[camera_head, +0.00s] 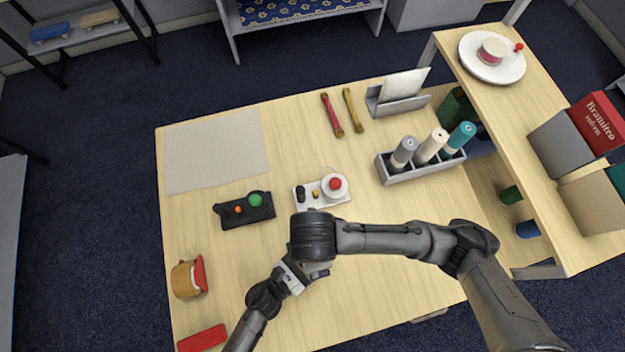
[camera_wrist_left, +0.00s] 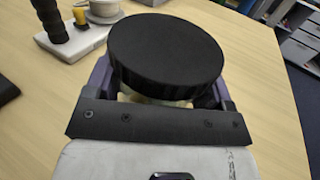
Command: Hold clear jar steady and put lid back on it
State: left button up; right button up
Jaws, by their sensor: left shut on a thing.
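In the left wrist view a black ribbed lid (camera_wrist_left: 166,50) sits over a pale, mostly hidden jar (camera_wrist_left: 155,101). I cannot tell whether the lid is fully seated. My left gripper (camera_wrist_left: 158,98) is shut on the jar, with one finger on each side below the lid. In the head view my left gripper (camera_head: 304,272) is over the front half of the table, partly covered by my right arm. My right arm comes in from the right and its wrist is above that spot. The right gripper is hidden. The jar and lid cannot be made out in the head view.
A tan and red item (camera_head: 187,279) and a red block (camera_head: 203,338) lie front left. A grey mat (camera_head: 215,150) is clear.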

jog(key=shift+r, duration=0.45)
pick_arm(q)
jog(key=o, duration=1.7)
jog(key=b+v, duration=0.2)
jog(key=v, duration=0.4)
jog(key=shift+f, duration=0.1)
jog(key=shift+v, duration=0.75)
pick_arm(e)
notch_tip(320, 180, down, 2)
jog(key=shift+f, duration=0.15)
